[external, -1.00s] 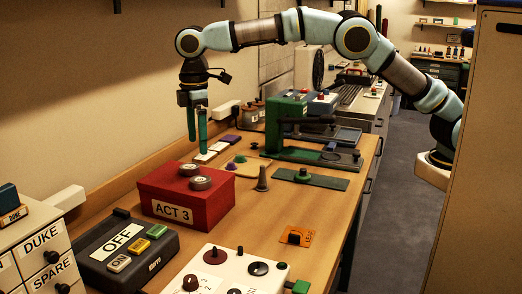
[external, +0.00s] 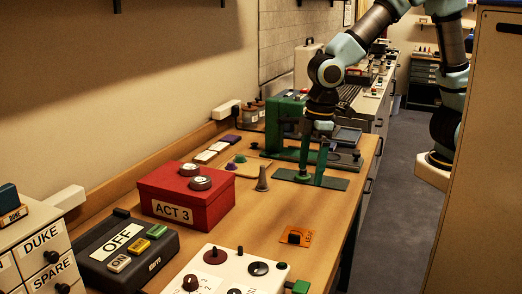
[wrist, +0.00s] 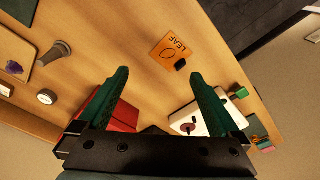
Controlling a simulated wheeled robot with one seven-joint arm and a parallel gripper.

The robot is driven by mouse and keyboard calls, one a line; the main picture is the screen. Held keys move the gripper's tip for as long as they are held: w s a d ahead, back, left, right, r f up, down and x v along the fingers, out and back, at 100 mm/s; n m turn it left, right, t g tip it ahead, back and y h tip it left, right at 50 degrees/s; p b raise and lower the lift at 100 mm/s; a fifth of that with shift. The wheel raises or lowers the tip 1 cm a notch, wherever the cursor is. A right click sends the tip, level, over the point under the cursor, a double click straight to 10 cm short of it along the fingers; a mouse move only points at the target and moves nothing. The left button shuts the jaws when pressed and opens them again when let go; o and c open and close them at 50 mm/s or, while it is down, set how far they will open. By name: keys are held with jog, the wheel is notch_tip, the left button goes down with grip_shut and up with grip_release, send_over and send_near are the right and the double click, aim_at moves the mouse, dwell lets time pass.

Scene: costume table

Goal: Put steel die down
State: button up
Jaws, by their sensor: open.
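A grey, flared, metal-looking piece (external: 262,178) stands upright on the wooden table, right of the red box; I take it for the steel die. It also shows in the wrist view (wrist: 57,51), at the upper left. My gripper (external: 313,178) points down over the green plate (external: 334,183), to the right of the grey piece and apart from it. In the wrist view my gripper (wrist: 159,73) has its two green fingers wide apart with nothing between them. Whether the fingertips touch the plate, I cannot tell.
The red ACT 3 box (external: 185,196) stands left, behind the OFF switch box (external: 127,247). An orange LEAF card (external: 296,237) with a black piece lies near the right edge. A white panel with knobs (external: 236,270) is in front. Bare wood lies between the card and the red box.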

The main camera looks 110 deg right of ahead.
jog(key=s+a+f, duration=0.1)
jog(key=s+a, duration=0.1)
jog(key=s, duration=0.4)
jog(key=s+a+f, duration=0.1)
jog(key=s+f, duration=0.1)
jog(key=s, duration=0.3)
jog(key=shift+s+a+f, duration=0.3)
jog(key=shift+s+a, duration=0.1)
notch_tip(320, 180, up, 9)
jog(key=p, duration=0.9)
jog(key=shift+r, duration=0.2)
